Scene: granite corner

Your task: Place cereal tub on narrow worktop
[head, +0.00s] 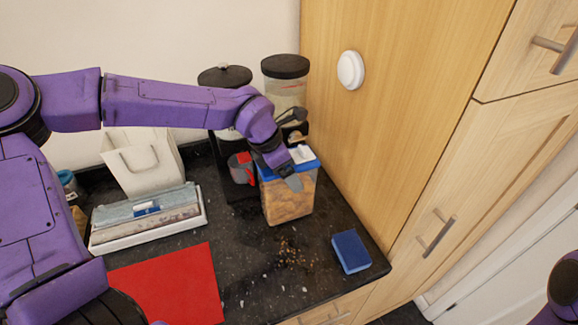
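The cereal tub (288,203) is a clear box with a blue lid and a white cap, filled with tan cereal. It is upright at the right part of the black speckled worktop (245,262); I cannot tell whether its base touches the surface. My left gripper (292,176) is at the tub's top, with one grey finger in front of its upper side. The other finger is hidden, so its grip is unclear. My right gripper is out of view; only a bit of that arm shows at the lower right.
Crumbs (290,252) and a blue sponge (350,251) lie in front of the tub. Tall dark-lidded canisters (286,67) and a red-and-grey mug (242,168) stand behind it. A red mat (170,287), a white tray (150,235) and a white bag (142,160) are left. A wooden cabinet (385,130) borders the right.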

